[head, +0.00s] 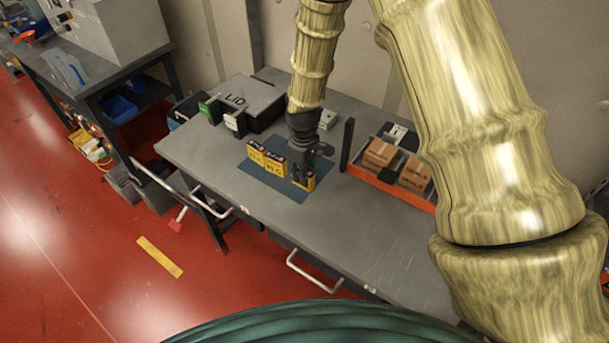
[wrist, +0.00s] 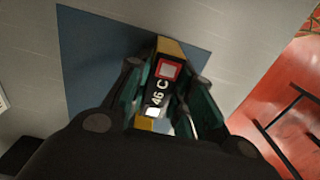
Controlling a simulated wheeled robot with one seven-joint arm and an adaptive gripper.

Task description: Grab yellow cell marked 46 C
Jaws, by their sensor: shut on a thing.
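In the wrist view, the yellow cell (wrist: 158,95) shows its black top face with the white marking "46 C" and a red-framed grey square. My gripper (wrist: 155,110) is shut on it, one finger on each side. In the head view, my gripper (head: 302,172) is over the right end of a short row of yellow cells on the dark blue mat (head: 283,188). The held cell (head: 311,183) shows partly beneath the fingers. Two other yellow cells (head: 265,160) stand just left of it. Whether the held cell touches the mat is unclear.
The grey table (head: 345,225) has free room in front of the mat. A grey box marked LID (head: 245,98) stands at the back left. An orange-edged tray (head: 385,185) with brown boxes is on the right, beside a dark upright post (head: 346,145).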

